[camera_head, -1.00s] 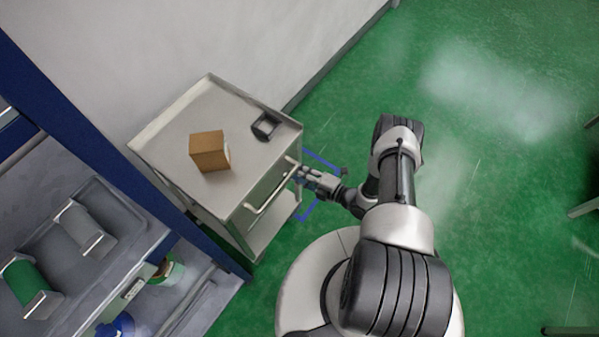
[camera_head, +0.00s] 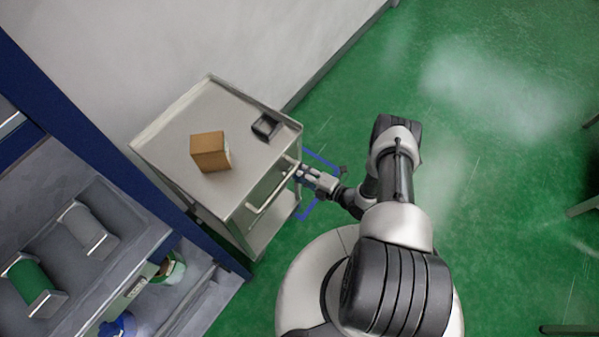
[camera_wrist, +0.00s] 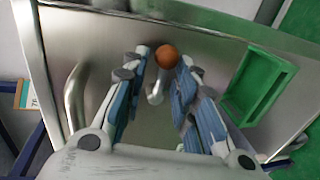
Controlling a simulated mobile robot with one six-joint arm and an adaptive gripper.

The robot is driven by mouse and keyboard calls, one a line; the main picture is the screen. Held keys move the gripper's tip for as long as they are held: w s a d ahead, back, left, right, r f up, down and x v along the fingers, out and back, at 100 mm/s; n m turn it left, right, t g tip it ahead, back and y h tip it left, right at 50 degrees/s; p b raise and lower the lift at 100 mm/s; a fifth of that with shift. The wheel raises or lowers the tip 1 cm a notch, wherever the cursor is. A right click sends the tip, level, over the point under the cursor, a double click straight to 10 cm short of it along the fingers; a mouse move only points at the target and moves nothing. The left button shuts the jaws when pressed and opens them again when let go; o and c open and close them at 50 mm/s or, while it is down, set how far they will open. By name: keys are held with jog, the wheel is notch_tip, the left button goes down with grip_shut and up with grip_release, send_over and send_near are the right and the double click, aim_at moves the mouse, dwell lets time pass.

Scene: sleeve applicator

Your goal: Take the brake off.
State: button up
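In the wrist view a round orange knob (camera_wrist: 167,57) sits on a short bent metal lever (camera_wrist: 156,90) against the steel side of the cart. This looks like the brake lever. My gripper (camera_wrist: 163,62) is open, with its blue-padded fingers on either side of the lever and the knob near the fingertips. I cannot tell whether either finger touches it. In the head view my gripper (camera_head: 304,174) is at the handle end of the steel cart (camera_head: 180,130). The knob is too small or hidden to make out there.
A cardboard box (camera_head: 209,152) and a black holder (camera_head: 266,127) sit on the cart top. The cart's handle (camera_wrist: 76,97) stands left of my fingers and a green tray (camera_wrist: 232,104) right of them. A blue-framed shelf (camera_head: 95,150) stands at left. Green floor is open at right.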

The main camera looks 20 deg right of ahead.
jog(key=shift+o, duration=1.2)
jog(key=shift+s, duration=0.1)
jog(key=v, duration=1.2)
